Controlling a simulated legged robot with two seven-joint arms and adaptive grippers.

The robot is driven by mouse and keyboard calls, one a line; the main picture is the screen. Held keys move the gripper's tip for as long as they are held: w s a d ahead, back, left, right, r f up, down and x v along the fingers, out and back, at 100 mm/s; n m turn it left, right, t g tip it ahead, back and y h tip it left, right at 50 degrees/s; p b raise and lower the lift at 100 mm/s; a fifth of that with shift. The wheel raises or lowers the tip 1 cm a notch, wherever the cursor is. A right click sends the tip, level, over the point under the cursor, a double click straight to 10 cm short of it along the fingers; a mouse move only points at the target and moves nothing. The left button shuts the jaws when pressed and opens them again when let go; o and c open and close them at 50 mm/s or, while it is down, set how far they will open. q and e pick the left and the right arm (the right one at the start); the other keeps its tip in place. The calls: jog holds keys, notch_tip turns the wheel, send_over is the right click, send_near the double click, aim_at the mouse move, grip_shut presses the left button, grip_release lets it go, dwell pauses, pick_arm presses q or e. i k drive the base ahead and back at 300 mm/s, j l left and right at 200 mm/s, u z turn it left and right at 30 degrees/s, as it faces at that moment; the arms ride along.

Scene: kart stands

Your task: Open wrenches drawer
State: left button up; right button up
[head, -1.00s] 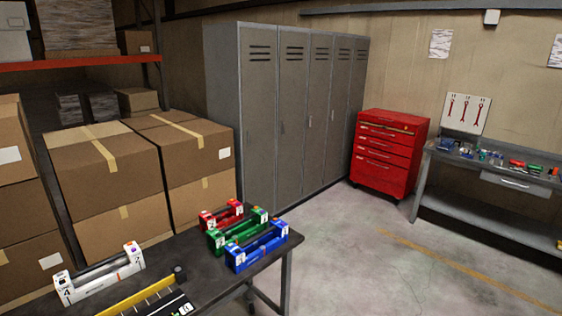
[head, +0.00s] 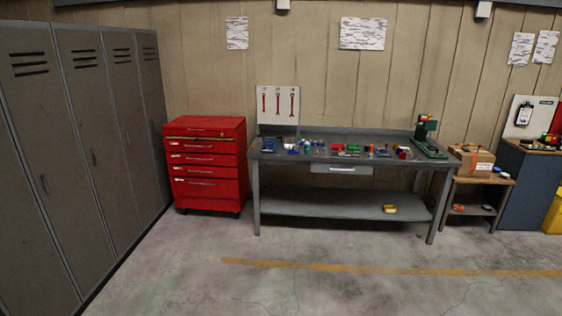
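A red tool cabinet (head: 207,165) with several stacked drawers stands against the back wall, left of centre in the head view. Its drawers look shut, and small labels show at their left ends, too small to read. A grey workbench has a single drawer (head: 341,169) under its top, with a light handle; it looks shut. A white board (head: 278,104) with red wrench shapes stands at the back left of the bench. Neither of my grippers is in view.
Grey lockers (head: 75,150) line the left side. The workbench (head: 345,204) holds several small items and a green machine (head: 428,137). A small shelf with a cardboard box (head: 472,160) and a blue cabinet (head: 526,188) stand at right. The concrete floor ahead is clear.

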aim_at(177, 145)
jog(key=i+u, duration=0.15)
jog(key=i, duration=0.4)
jog(key=i+u, duration=0.2)
jog(key=i, duration=0.35)
jog(key=i+l+u, duration=0.15)
jog(key=i, duration=0.4)
jog(key=i+l+u, duration=0.2)
jog(key=i, duration=0.35)
jog(key=l, duration=0.1)
